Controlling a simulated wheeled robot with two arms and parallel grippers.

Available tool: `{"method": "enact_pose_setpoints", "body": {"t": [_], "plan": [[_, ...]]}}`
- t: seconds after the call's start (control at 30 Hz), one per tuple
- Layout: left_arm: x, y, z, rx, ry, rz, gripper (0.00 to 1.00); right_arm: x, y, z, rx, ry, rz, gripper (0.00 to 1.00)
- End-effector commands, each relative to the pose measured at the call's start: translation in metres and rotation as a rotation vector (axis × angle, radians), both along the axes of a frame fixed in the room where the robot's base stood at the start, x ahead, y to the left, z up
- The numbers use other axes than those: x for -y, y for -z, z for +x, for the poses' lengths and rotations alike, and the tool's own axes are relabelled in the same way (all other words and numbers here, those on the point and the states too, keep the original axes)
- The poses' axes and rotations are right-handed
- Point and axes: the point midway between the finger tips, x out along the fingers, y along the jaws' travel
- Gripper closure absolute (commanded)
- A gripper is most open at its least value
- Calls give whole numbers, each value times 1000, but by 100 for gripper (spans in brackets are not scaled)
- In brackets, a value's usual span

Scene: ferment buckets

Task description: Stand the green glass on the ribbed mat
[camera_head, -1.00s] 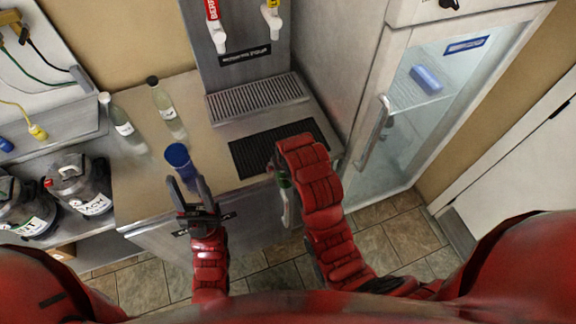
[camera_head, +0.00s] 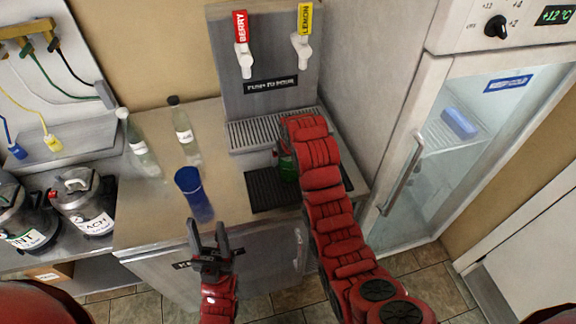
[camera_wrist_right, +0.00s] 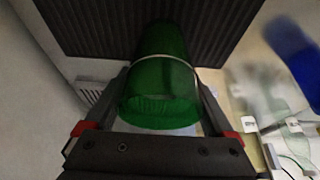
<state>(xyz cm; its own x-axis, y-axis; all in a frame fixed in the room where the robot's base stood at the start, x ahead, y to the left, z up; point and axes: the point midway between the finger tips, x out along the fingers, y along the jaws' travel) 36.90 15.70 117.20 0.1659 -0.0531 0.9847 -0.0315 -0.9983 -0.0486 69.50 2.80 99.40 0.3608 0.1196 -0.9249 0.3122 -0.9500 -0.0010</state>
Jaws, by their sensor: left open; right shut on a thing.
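The green glass (camera_wrist_right: 160,85) is between the fingers of my right gripper (camera_wrist_right: 162,100), which is shut on it. In the head view, only a part of the green glass (camera_head: 288,168) shows beside my right wrist; the arm hides the rest. The black ribbed mat (camera_head: 264,191) lies on the counter in front of the dispenser, and it also shows behind the glass in the right wrist view (camera_wrist_right: 95,25). The glass is over or at the mat; I cannot tell whether it touches. My left gripper (camera_head: 208,232) is open and empty in front of the counter.
A blue cup (camera_head: 193,194) stands on the counter (camera_head: 225,170) left of the mat. Two bottles (camera_head: 138,145) (camera_head: 184,130) stand behind it. The dispenser (camera_head: 262,65) has a grille (camera_head: 250,132) behind the mat. A fridge (camera_head: 430,150) stands on the right.

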Motion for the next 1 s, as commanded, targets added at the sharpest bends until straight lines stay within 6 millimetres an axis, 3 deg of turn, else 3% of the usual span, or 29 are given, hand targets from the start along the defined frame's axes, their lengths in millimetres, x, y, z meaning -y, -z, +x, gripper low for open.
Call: {"method": "enact_pose_setpoints", "body": {"t": [0.17,0.37,0.73,0.77,0.83,1.0], "plan": [[0,-5,0,0,0,0,50,-2,0,6,1,0,0,100],[0,-30,0,0,0,0,50,-1,30,4,-5,1,-1,100],[0,-24,0,0,0,0,50,-1,40,5,2,1,1,100],[0,-24,0,0,0,0,50,-1,40,5,2,1,1,10],[0,-25,0,0,0,0,50,-1,39,5,2,1,1,0],[0,-25,0,0,0,0,50,-1,39,5,1,1,1,0]]}}
